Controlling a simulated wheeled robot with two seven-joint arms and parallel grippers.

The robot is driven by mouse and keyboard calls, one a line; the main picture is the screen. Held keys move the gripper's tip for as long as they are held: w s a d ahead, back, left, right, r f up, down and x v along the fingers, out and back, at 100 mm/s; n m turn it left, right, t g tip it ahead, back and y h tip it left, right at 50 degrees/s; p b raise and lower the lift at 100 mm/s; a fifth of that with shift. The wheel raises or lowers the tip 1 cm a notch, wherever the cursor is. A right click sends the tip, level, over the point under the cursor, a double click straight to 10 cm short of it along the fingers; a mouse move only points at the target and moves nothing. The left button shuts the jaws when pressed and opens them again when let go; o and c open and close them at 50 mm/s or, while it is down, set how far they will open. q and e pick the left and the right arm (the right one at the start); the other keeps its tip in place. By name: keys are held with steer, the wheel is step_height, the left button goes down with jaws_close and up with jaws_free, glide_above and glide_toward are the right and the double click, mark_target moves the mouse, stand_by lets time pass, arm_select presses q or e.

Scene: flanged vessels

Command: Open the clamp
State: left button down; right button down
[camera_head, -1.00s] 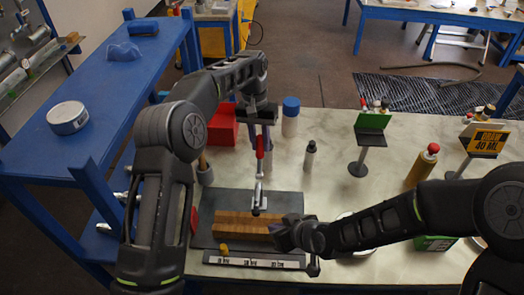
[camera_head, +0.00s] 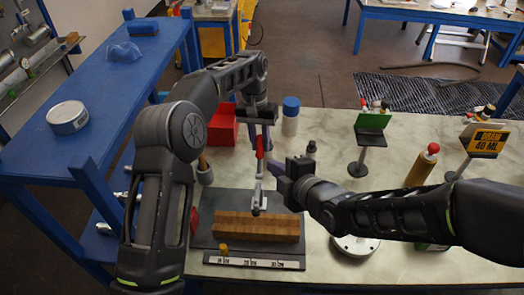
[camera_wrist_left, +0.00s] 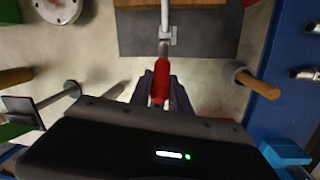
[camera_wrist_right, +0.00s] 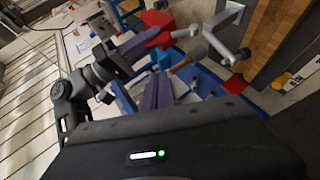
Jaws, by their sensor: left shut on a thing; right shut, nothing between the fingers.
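The clamp has a red handle (camera_head: 260,146) standing upright and a grey metal arm (camera_head: 258,190). Its dark tip (camera_head: 256,210) is at the wooden block (camera_head: 257,226); I cannot tell whether they touch. My left gripper (camera_head: 259,138) is shut on the red handle, which also shows between its purple fingers in the left wrist view (camera_wrist_left: 161,80). My right gripper (camera_head: 284,172) is shut and empty, just right of the clamp. The right wrist view shows its purple fingers (camera_wrist_right: 158,92) with the clamp's metal arm (camera_wrist_right: 222,35) beyond them.
The block lies on a dark base plate (camera_head: 207,230) with a labelled strip (camera_head: 254,261) in front. A red box (camera_head: 222,123), a white bottle with blue cap (camera_head: 290,118), a green sign stand (camera_head: 368,140) and a gold bottle (camera_head: 423,165) stand around.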

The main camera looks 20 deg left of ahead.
mark_target(262, 151)
steer(key=x, duration=0.4)
steer(key=d+x, duration=0.1)
steer(key=x, duration=0.3)
steer(key=w+x, duration=0.1)
steer(key=x, duration=0.2)
steer(key=shift+w+f, duration=0.35)
steer(key=shift+f, duration=0.1)
steer(key=shift+w+f, duration=0.3)
steer(key=shift+w, duration=0.35)
